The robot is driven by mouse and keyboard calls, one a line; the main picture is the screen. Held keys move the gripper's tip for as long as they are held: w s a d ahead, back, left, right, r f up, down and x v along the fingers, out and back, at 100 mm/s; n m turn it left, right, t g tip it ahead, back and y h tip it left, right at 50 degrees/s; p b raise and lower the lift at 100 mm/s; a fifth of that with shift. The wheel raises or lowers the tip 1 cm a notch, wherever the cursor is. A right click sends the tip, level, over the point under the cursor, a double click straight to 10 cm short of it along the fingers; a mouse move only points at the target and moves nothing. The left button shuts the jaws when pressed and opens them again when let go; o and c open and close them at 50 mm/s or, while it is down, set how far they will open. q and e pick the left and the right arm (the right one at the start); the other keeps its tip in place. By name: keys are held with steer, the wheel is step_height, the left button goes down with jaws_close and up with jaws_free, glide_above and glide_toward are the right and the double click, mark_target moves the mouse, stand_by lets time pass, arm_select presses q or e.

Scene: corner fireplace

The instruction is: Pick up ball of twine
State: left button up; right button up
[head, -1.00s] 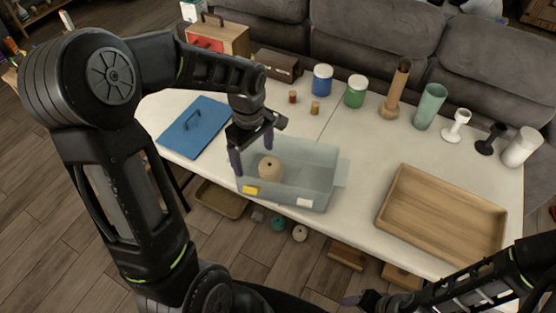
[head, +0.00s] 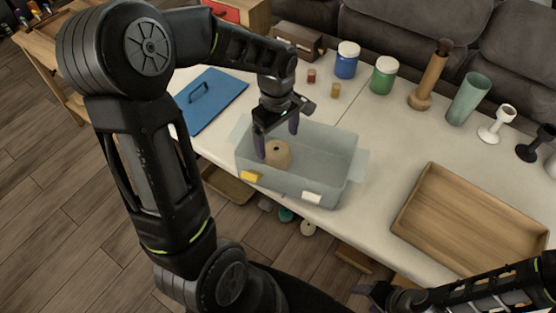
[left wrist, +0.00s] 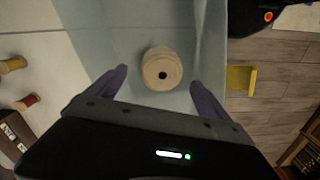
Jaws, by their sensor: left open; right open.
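The ball of twine (head: 278,155) is a tan, round spool with a dark hole in its top. It sits inside the translucent grey-blue bin (head: 325,168), in its left part. In the left wrist view the twine (left wrist: 161,70) lies ahead of and between the fingertips. My left gripper (head: 278,146) is open and empty, pointing down over the bin's left end, its purple fingers close to the twine. I cannot tell whether a finger touches it. My right gripper (head: 366,296) is at the lower right, low before the table and away from the bin.
A blue lid (head: 213,100) with a handle lies left of the bin. An open wooden tray (head: 462,225) is to the right. A blue jar (head: 347,62), a green jar (head: 383,76) and several vases and goblets line the back. Table between bin and tray is clear.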

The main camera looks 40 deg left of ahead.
mark_target(277, 156)
arm_select(q)
steer(key=shift+f, duration=1.25)
steer(key=shift+f+p, duration=0.6)
steer(key=shift+f, duration=2)
steer(key=c, duration=1.5)
step_height(277, 156, up, 10)
steer(key=shift+r+b, duration=0.1)
steer(key=shift+b, duration=0.25)
